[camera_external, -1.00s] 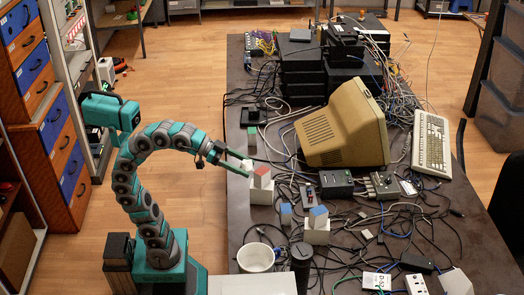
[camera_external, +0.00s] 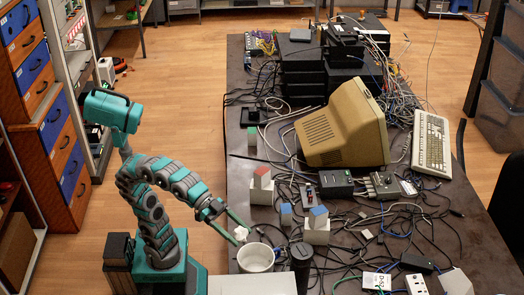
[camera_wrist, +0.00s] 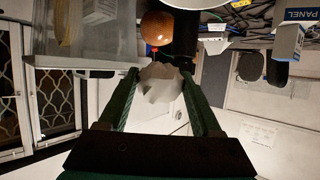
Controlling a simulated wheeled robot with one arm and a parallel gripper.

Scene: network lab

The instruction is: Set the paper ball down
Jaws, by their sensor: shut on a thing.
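The paper ball (camera_external: 240,233) is small, white and crumpled. It is held between the two green fingers of my gripper (camera_external: 236,230), above the near left edge of the table. In the wrist view the paper ball (camera_wrist: 162,84) sits between the fingertips of my gripper (camera_wrist: 163,78). A white round container (camera_external: 256,258) stands just right of and nearer than the ball in the external view. The ball is beside or slightly above its rim; the exact height is hard to tell.
A dark cylinder (camera_external: 301,262) stands right of the container. A beige monitor (camera_external: 345,125) and many cables crowd the dark table. A white surface (camera_external: 265,285) lies in front.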

